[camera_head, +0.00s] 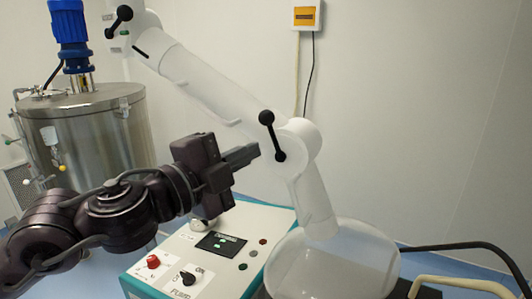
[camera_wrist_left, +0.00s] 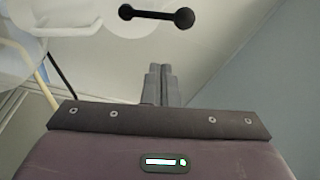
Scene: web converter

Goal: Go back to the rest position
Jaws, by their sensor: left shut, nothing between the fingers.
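My left gripper (camera_head: 242,156) is dark and comes in from the left in the head view. Its fingers are together and empty, and they point right toward the white extraction arm (camera_head: 222,85). In the left wrist view the closed fingers of my left gripper (camera_wrist_left: 160,84) point away from the camera, with nothing between them. A black handle (camera_head: 272,136) on the extraction arm's joint is just right of the fingertips in the head view. A black handle also shows beyond the fingers in the left wrist view (camera_wrist_left: 156,14). My right gripper is not in view.
A control box (camera_head: 212,252) with a red knob, a black knob and a small display sits below my left gripper. A clear hood (camera_head: 345,265) ends the extraction arm. A steel tank (camera_head: 95,135) with a blue motor (camera_head: 70,30) stands at left. A pale wall is behind.

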